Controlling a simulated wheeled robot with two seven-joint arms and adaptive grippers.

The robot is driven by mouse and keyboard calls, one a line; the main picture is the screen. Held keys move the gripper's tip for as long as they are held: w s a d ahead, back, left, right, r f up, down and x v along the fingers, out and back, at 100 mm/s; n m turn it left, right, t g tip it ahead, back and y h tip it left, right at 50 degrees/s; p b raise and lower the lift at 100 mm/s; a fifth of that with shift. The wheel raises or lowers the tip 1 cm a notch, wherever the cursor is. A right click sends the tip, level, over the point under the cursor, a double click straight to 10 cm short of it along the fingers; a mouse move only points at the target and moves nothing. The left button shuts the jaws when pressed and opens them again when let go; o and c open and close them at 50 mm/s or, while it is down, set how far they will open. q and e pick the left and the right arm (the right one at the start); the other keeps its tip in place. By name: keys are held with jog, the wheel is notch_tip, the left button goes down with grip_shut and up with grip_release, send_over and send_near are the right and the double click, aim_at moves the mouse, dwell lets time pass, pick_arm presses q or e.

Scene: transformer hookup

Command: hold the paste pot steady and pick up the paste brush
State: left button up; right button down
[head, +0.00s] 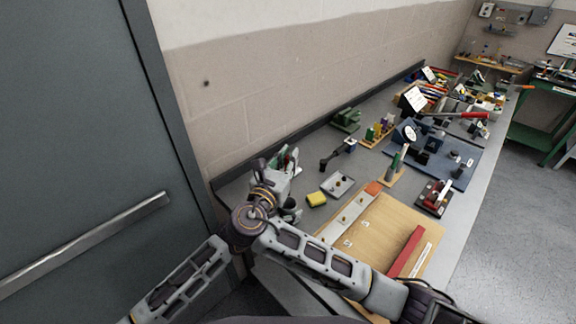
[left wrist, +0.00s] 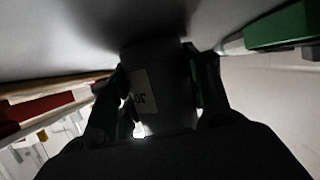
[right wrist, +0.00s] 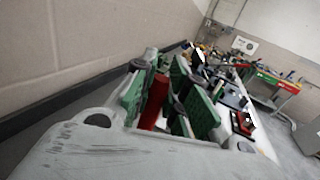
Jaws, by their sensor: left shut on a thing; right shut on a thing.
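The paste pot (left wrist: 165,85) is a dark cylinder with a pale label, seen upside down in the left wrist view. My left gripper (left wrist: 155,100) is shut around it, one finger on each side. In the head view my left gripper (head: 291,213) is low at the near end of the bench, and the pot is mostly hidden by my arms. My right gripper (head: 290,160) is above and behind it. In the right wrist view my right gripper's green pads (right wrist: 165,100) are shut on a red handle, apparently the paste brush (right wrist: 154,102). The brush's bristle end is hidden.
A yellow sponge (head: 316,199) and a grey tray (head: 337,184) lie just right of the grippers. A wooden board (head: 378,232) with a red bar (head: 405,251) fills the near bench. The wall stands close behind; tools crowd the far bench.

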dwell(0.4)
pick_arm(q)
jog(key=o, duration=1.2)
jog(key=shift+s+a, duration=0.1)
jog(key=shift+a, duration=0.1)
jog(key=shift+v, duration=5.8)
jog(key=shift+r, duration=0.1)
